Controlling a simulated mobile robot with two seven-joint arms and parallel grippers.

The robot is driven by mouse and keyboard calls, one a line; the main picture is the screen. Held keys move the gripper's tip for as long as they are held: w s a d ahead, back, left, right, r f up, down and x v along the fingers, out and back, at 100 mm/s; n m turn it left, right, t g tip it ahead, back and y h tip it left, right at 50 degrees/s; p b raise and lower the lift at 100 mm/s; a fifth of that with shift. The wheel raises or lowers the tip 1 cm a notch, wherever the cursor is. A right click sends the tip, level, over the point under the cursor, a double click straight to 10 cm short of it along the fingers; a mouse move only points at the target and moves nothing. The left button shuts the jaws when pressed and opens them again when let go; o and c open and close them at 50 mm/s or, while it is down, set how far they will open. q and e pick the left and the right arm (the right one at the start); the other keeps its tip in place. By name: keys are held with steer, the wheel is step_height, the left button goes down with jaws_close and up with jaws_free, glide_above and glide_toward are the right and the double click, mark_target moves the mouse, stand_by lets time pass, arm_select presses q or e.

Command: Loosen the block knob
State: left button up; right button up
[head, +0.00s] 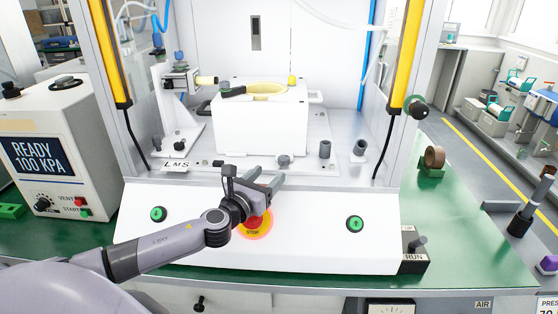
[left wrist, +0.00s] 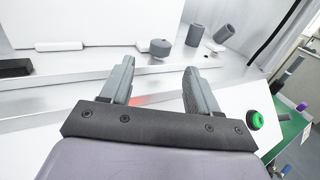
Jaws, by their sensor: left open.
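A short grey round knob (head: 284,161) stands on the press bed in front of the white block (head: 262,128); I take it for the block knob. It also shows in the left wrist view (left wrist: 160,47), just beyond the gap between the fingers. My left gripper (head: 264,177) is open and empty, above the front edge of the bed and over the red stop button (head: 257,224). In the left wrist view its two fingers (left wrist: 159,70) are spread and apart from the knob. My right gripper is in neither view.
An upright grey cylinder (head: 325,149) and a tilted one (head: 360,147) stand right of the knob. Yellow guard posts (head: 408,55) flank the press opening. Green buttons (head: 355,223) sit on the sloped front panel. A display unit (head: 50,150) reads READY 100 KPA.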

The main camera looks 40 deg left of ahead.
mark_target(281, 163)
arm_select(q)
steer(key=shift+w+a, duration=0.15)
steer(key=shift+w, duration=1.55)
steer(key=shift+w+a, duration=0.15)
steer(key=shift+w, duration=1.55)
steer(key=c, duration=1.1)
